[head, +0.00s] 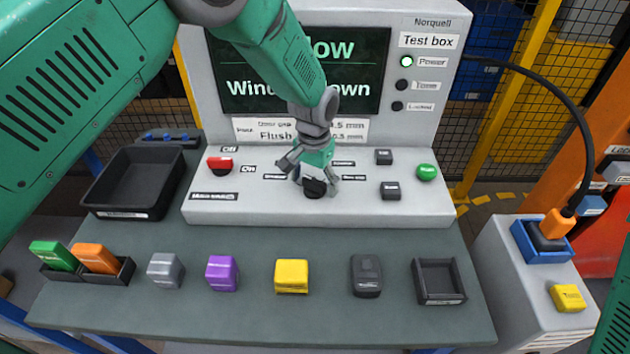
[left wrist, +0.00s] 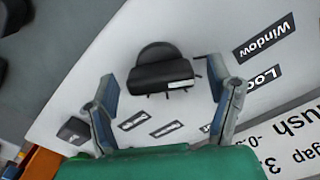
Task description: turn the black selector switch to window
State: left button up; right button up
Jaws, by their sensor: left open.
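The black selector switch (head: 314,188) is on the sloped front panel of the grey test box (head: 230,208). In the left wrist view the switch (left wrist: 160,68) is a round black base with a raised bar across it. A white mark shows at the bar's right end. Labels stand around it, among them Window (left wrist: 263,39) and one partly cut, starting "Loc" (left wrist: 262,85). My left gripper (head: 315,176) is open over the switch, one finger on each side. In the left wrist view the fingers (left wrist: 162,82) appear apart from the bar. My right gripper is not in view.
A red switch (head: 220,164), a green button (head: 427,172) and small black buttons (head: 390,190) flank the selector. The screen (head: 360,60) is partly hidden by my arm. Coloured blocks, such as a yellow one (head: 291,276), and a black tray (head: 135,183) stand on the bench.

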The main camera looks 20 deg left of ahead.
aim_at(315, 180)
pick_arm(q)
notch_tip(315, 180, up, 12)
jog(key=shift+f, duration=0.15)
dwell(0.6)
